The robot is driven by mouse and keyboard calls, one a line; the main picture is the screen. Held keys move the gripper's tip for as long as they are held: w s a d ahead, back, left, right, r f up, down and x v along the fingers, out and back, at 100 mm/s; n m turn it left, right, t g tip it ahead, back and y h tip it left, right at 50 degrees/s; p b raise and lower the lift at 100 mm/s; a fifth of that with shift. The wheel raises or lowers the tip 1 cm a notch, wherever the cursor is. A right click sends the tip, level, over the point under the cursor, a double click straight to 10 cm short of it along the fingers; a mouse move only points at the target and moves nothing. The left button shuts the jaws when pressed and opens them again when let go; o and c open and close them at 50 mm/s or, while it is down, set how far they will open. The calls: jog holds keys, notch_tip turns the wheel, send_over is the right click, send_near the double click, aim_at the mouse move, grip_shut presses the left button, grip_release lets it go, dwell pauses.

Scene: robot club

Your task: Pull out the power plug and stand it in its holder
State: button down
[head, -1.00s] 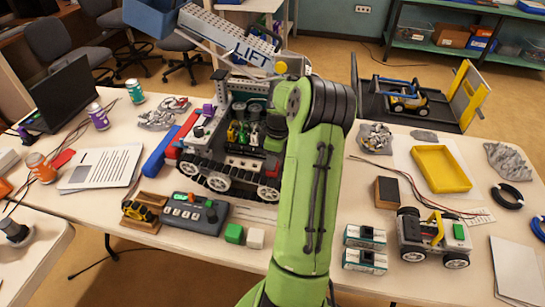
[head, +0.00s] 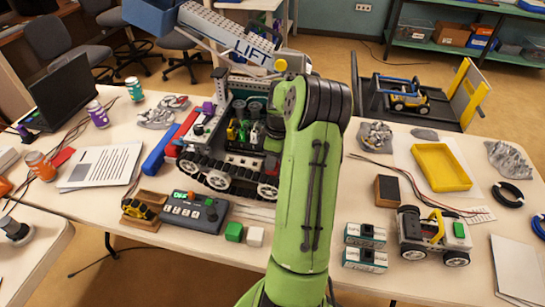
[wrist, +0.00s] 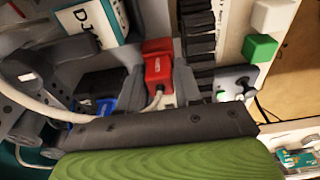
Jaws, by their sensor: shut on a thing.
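A red plug (wrist: 157,72) with a white cable shows in the wrist view. My gripper (wrist: 158,85) has its dark grey fingers on either side of it, shut on it. The cable runs from the plug's lower end and loops left. Whether the plug still sits in a socket cannot be told. In the head view my green arm reaches over the tracked vehicle (head: 215,172) with the LIFT boom, and the gripper and plug are hidden behind the arm. I cannot pick out the plug's holder with certainty.
A control box (head: 195,212), a green cube (head: 234,232) and a white cube (head: 255,236) lie in front of the vehicle. A small wheeled rover (head: 433,237) and a yellow tray (head: 441,167) are to the right. The LIFT boom (head: 235,45) hangs above the vehicle.

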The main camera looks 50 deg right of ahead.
jog(key=c, duration=0.7)
grip_release()
jog(key=shift+r, duration=0.1)
jog(key=shift+r+p, duration=2.95)
jog(key=shift+r, duration=0.45)
jog(key=shift+w, duration=0.1)
